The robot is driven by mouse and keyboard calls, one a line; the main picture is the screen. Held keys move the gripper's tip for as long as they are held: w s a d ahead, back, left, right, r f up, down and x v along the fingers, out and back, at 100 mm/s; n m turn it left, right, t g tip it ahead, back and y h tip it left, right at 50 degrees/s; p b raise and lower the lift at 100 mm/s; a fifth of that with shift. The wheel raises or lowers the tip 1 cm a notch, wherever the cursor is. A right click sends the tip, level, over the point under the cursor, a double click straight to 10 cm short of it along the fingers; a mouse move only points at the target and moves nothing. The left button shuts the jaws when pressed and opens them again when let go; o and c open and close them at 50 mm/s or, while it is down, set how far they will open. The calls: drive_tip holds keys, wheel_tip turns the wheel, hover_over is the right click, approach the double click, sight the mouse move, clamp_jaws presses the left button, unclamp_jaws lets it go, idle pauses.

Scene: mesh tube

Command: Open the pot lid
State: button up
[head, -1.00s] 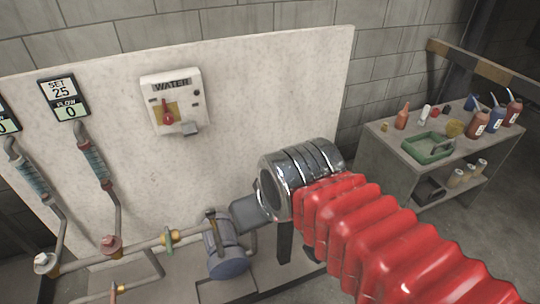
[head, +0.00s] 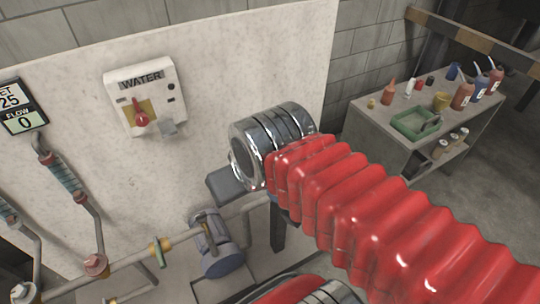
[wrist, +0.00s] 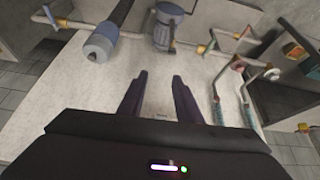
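A blue-grey pot-like vessel (head: 222,258) sits low by the pipework in the head view, with a darker lever or clamp (head: 212,228) on it. I take it to be the pot; where its lid meets the body is too small to tell. It also shows at the top middle of the wrist view (wrist: 168,25). My gripper (wrist: 160,76) is open, its two dark fingers apart with nothing between them, the pot beyond the fingertips. In the head view my red ribbed arm and its chrome collar hide most of the gripper, above and right of the pot.
A pipe with a yellow fitting (head: 160,250) runs left of the pot. A white panel (head: 270,60) with a water switch box (head: 146,100) stands behind. A grey cylinder (wrist: 105,42) lies beside the pot in the wrist view. A bench (head: 380,112) with bottles stands right.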

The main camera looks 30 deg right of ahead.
drive_tip(key=shift+o, duration=0.2)
drive_tip(key=shift+o, duration=1.3)
drive_tip(key=shift+w, duration=0.1)
drive_tip(key=w+d+f+m+g+y, duration=0.4)
drive_tip(key=w+d+f+m+y, duration=0.7)
drive_tip(key=m, duration=0.3)
drive_tip(key=w+d+f+m+t, duration=0.1)
drive_tip(key=d+f+m+t, duration=0.5)
drive_tip(key=d, duration=0.4)
drive_tip(key=w+d+f+m+t, duration=0.1)
drive_tip(key=d+f+m+t, duration=0.5)
drive_tip(key=d, duration=0.5)
wheel_tip(320, 180, down, 2)
drive_tip(key=shift+d+m+y, duration=0.2)
drive_tip(key=shift+m+y, duration=0.2)
drive_tip(key=shift+m, duration=0.5)
drive_tip(key=shift+w, duration=0.1)
